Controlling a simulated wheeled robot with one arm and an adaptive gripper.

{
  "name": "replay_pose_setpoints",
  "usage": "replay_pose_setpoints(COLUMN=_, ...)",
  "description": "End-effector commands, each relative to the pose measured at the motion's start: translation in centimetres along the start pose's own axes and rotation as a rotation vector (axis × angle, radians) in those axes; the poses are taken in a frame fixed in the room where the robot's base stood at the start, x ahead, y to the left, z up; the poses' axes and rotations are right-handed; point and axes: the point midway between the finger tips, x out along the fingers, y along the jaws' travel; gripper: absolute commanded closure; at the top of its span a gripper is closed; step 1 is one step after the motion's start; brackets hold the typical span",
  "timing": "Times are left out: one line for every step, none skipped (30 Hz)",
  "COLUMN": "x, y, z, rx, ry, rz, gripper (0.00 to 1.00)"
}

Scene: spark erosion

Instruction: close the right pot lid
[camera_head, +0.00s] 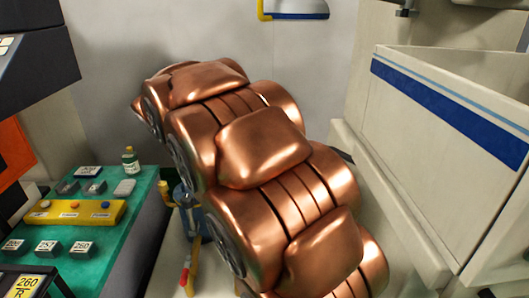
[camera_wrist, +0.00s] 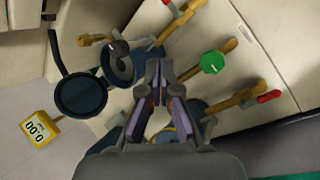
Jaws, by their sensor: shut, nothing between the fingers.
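In the wrist view, a dark blue round lid (camera_wrist: 82,96) stands open beside a blue pot (camera_wrist: 119,68), with a dark knob over the pot. A second blue pot (camera_wrist: 195,109) shows partly behind my fingers, and the gripper hides most of it. I cannot tell which pot is the right one. My gripper (camera_wrist: 160,75) is shut and empty, above and between the pots; no contact with the lid shows. In the head view, my arm covers the middle, and only a bit of a blue pot (camera_head: 197,224) with yellow pipes shows at its left edge.
Brass pipes with red handles (camera_wrist: 269,96) and a green knob (camera_wrist: 212,62) stand near the pots. A yellow gauge (camera_wrist: 42,127) lies left of the lid. A green bench mat (camera_head: 110,215) with small blocks is at left. A beige machine cabinet (camera_head: 450,130) stands at right.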

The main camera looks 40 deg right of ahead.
Motion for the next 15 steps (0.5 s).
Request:
replay_pose_setpoints(x=0.3, y=1.1, z=-1.4, rx=-0.004, ry=-0.010, rz=0.032, gripper=1.00)
replay_pose_setpoints(x=0.4, y=1.8, z=-2.2, rx=-0.006, ry=-0.014, rz=0.052, gripper=1.00)
replay_pose_setpoints(x=0.5, y=2.8, z=-3.3, rx=-0.011, ry=-0.019, rz=0.079, gripper=1.00)
replay_pose_setpoints(x=0.5, y=3.5, z=-4.0, rx=-0.014, ry=-0.023, rz=0.098, gripper=1.00)
replay_pose_setpoints(x=0.6, y=4.1, z=-4.8, rx=-0.017, ry=-0.028, rz=0.118, gripper=1.00)
replay_pose_setpoints(x=0.7, y=5.0, z=-5.8, rx=-0.020, ry=-0.034, rz=0.144, gripper=1.00)
replay_pose_setpoints(x=0.8, y=5.7, z=-6.6, rx=-0.021, ry=-0.038, rz=0.163, gripper=1.00)
replay_pose_setpoints(x=0.8, y=6.3, z=-7.3, rx=-0.024, ry=-0.043, rz=0.183, gripper=1.00)
replay_pose_setpoints(x=1.0, y=7.1, z=-8.3, rx=-0.029, ry=-0.051, rz=0.208, gripper=1.00)
replay_pose_setpoints(x=1.0, y=7.7, z=-9.1, rx=-0.032, ry=-0.055, rz=0.228, gripper=1.00)
replay_pose_setpoints(x=1.1, y=8.3, z=-9.8, rx=-0.034, ry=-0.060, rz=0.246, gripper=1.00)
replay_pose_setpoints(x=1.3, y=9.1, z=-10.7, rx=-0.038, ry=-0.068, rz=0.271, gripper=1.00)
replay_pose_setpoints(x=1.4, y=9.6, z=-11.4, rx=-0.040, ry=-0.074, rz=0.289, gripper=1.00)
replay_pose_setpoints(x=1.5, y=10.1, z=-12.2, rx=-0.041, ry=-0.077, rz=0.307, gripper=1.00)
replay_pose_setpoints(x=1.6, y=10.8, z=-13.1, rx=-0.045, ry=-0.082, rz=0.332, gripper=1.00)
